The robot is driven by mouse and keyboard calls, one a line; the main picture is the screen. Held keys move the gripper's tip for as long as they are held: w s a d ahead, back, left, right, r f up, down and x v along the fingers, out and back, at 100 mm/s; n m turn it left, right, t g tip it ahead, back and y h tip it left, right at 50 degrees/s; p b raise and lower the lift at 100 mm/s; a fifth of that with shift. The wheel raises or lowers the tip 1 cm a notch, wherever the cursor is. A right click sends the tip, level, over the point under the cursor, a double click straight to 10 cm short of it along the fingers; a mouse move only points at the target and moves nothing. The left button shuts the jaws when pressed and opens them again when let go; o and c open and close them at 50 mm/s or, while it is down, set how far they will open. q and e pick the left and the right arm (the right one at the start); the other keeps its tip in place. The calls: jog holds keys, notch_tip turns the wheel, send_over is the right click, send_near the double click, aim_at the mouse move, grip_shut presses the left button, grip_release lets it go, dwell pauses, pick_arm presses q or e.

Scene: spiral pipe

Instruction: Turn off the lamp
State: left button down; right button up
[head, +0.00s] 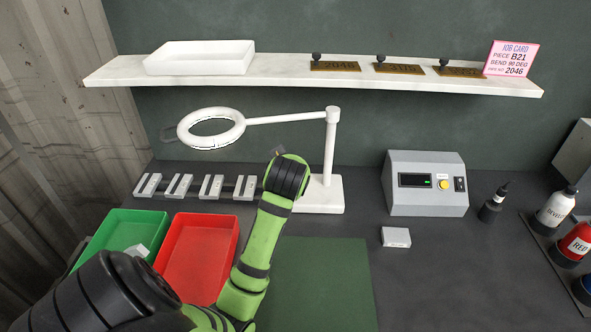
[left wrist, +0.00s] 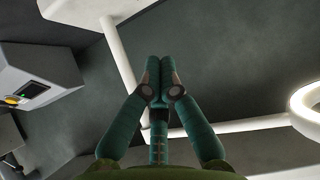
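The lamp has a white ring head (head: 211,128), a thin horizontal arm (head: 285,118), an upright post (head: 330,150) and a flat white base (head: 325,196). I cannot make out a switch on it or tell whether the ring is lit. In the left wrist view, the post (left wrist: 122,62) runs behind my fingers and the bright ring (left wrist: 306,108) is at the right edge. My left gripper (left wrist: 160,66) has its fingers together with nothing visible between them. In the head view its fingers are mostly hidden behind my wrist, left of the post. My right gripper is not in view.
A shelf (head: 290,76) spans above the lamp. A grey control box (head: 428,168) with a yellow button stands right of the base. Several metal blocks (head: 180,186) lie left. A green tray (head: 120,228) and a red tray (head: 198,255) sit nearer. Bottles (head: 556,207) stand far right.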

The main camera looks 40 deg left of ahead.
pick_arm(q)
jog(key=p+x, duration=0.1)
jog(key=x, duration=0.9)
notch_tip(320, 180, down, 3)
jog(key=shift+w+a+r+p, duration=0.1)
jog(key=shift+r+p, duration=0.05)
jog(key=shift+p, duration=0.25)
jog(key=shift+f, duration=0.7)
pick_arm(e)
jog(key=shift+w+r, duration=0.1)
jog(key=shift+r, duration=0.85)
